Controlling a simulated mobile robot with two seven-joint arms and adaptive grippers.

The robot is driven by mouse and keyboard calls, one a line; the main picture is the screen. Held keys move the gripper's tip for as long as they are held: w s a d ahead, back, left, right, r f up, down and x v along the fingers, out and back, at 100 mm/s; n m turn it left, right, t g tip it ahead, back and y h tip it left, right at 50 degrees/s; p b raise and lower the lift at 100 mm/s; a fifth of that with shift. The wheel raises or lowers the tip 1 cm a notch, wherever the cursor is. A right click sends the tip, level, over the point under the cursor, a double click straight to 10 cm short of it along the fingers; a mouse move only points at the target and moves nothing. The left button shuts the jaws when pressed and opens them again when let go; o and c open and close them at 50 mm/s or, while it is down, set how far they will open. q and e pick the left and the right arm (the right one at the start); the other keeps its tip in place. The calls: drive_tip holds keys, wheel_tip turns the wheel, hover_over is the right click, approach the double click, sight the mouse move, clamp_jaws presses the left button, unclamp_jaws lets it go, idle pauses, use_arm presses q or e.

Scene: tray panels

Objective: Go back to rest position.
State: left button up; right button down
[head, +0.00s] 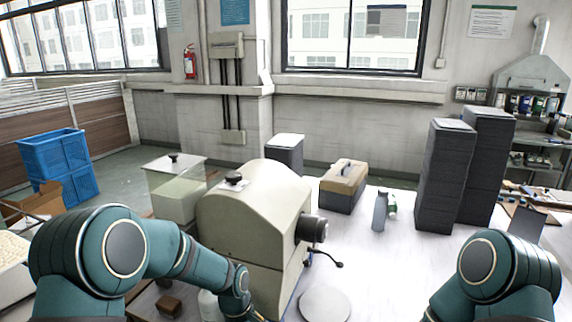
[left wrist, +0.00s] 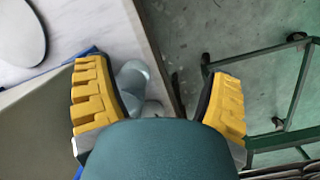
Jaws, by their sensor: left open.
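My left gripper (left wrist: 153,68) shows in the left wrist view, its two yellow padded fingers spread wide with nothing held between them. Beyond the fingers are a table edge and the floor, with a grey rounded object (left wrist: 133,78) beside the left finger. In the head view my left arm reaches in from the lower left, and its far end is low in front of the cream machine. The left gripper itself is not clear there. My right arm shows only as a bent part at the lower right. The right gripper is out of view.
A cream machine (head: 245,215) stands close to my left arm on the white table (head: 385,275). A round plate (head: 325,304), toolbox (head: 343,187), bottle (head: 380,211) and tall dark stacks (head: 445,180) are also there. Blue crates (head: 57,165) are at left.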

use_arm(q)
drive_tip(key=s+f+m+t+h+b, duration=0.1)
drive_tip(key=s+f+m, duration=0.5)
drive_tip(key=s+f, duration=0.7)
drive_tip(key=s+t+h, duration=0.1)
drive_tip(key=s, duration=0.3)
drive_tip(key=shift+s+a+f+t+b, duration=0.15)
drive_tip(key=shift+a+f+t+b, duration=0.1)
drive_tip(key=shift+a+t+b, duration=0.15)
